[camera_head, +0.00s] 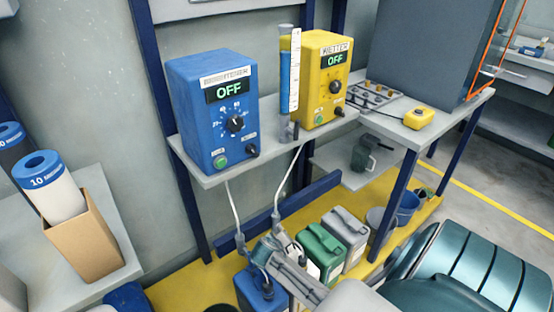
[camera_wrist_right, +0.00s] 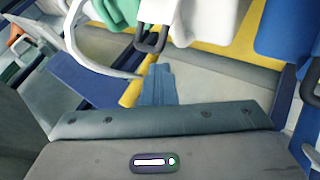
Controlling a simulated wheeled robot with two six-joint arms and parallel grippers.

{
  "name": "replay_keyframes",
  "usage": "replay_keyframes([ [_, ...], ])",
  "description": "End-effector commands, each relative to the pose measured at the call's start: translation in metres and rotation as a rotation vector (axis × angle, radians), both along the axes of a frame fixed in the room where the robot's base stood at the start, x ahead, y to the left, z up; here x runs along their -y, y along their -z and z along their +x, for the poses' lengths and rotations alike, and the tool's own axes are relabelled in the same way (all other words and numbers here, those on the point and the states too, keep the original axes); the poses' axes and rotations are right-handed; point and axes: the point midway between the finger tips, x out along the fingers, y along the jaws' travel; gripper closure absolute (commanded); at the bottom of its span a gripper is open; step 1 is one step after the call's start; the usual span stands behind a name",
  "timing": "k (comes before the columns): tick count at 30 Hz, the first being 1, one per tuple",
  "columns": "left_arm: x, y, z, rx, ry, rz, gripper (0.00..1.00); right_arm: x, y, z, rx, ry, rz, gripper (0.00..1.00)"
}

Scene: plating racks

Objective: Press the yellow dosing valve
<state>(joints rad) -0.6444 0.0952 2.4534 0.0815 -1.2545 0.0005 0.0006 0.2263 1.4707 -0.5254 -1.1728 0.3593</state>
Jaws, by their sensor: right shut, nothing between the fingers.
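A small yellow box with a grey round button on top (camera_head: 419,117) sits on the shelf at the right in the head view; it looks like the dosing valve, and a thin cable runs to it. A yellow unit labelled WETTER (camera_head: 319,85) stands on the shelf left of it, its display reading OFF. My right gripper (camera_head: 264,248) is low in front of the shelf, by the canister tubes, far below and left of the small yellow box. In the right wrist view its fingers (camera_wrist_right: 158,72) are shut and empty. My left gripper is not in view.
A blue unit (camera_head: 212,112) reading OFF and a clear cylinder (camera_head: 286,75) share the shelf (camera_head: 272,137). A grey cabinet (camera_head: 430,45) stands behind the small yellow box. Green (camera_head: 320,248) and grey (camera_head: 346,232) canisters stand below on a yellow floor strip, near my right gripper.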

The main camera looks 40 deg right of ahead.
Motion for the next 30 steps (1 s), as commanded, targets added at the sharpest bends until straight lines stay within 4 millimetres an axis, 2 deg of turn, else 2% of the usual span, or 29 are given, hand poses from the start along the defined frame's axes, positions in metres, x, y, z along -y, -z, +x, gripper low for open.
replay_keyframes([
  [10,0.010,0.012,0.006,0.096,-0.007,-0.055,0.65,0.014,0.008,0.000,-0.029,-0.001,-0.244,1.00],
  [30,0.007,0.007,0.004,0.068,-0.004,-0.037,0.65,0.023,0.011,-0.002,-0.026,0.000,-0.234,1.00],
])
